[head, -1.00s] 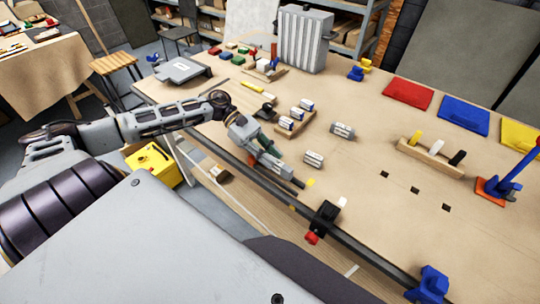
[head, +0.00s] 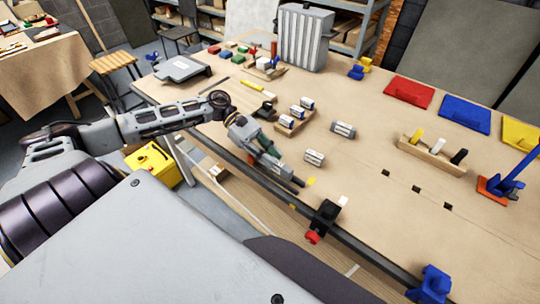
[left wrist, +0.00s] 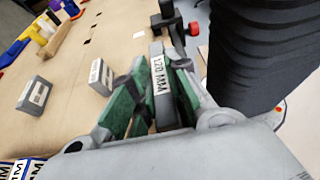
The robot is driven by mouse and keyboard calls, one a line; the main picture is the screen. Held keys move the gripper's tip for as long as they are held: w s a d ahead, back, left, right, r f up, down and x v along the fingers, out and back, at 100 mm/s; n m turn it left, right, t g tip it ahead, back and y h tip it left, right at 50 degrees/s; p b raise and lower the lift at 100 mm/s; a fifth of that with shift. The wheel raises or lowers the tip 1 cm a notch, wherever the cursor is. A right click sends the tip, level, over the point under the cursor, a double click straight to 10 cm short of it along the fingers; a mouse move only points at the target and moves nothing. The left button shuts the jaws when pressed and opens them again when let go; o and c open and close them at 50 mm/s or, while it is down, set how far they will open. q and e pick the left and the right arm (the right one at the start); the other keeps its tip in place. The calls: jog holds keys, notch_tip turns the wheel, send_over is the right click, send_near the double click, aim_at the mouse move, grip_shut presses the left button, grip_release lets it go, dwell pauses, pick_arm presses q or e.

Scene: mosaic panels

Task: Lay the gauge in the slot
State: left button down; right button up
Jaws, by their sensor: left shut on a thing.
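My left gripper (head: 277,168) is above the front edge of the bench, shut on a long grey bar gauge. In the left wrist view the gauge (left wrist: 158,76) stands between the green pads of my left gripper (left wrist: 153,88), with a white label reading 120 MM. Two grey blocks with white labels lie on the bench: one block (head: 314,158) close to the gripper, another block (head: 343,130) farther back. A wooden holder (head: 284,128) carries several labelled pieces. I cannot tell which opening is the slot. My right gripper is not in view.
A black clamp (head: 325,217) with a red knob sits at the bench's front edge, right of the gripper. A wooden rack (head: 432,159) holds coloured pieces. Small square holes (head: 416,189) mark the bench top. The middle right of the bench (head: 360,205) is mostly clear.

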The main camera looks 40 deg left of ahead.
pick_arm(q)
jog(key=shift+f+b, duration=0.9)
jog(key=shift+f, duration=0.2)
dwell(0.3)
jog(key=c, duration=1.3)
grip_release()
jog(key=shift+a, duration=0.15)
jog(key=shift+v, duration=5.9)
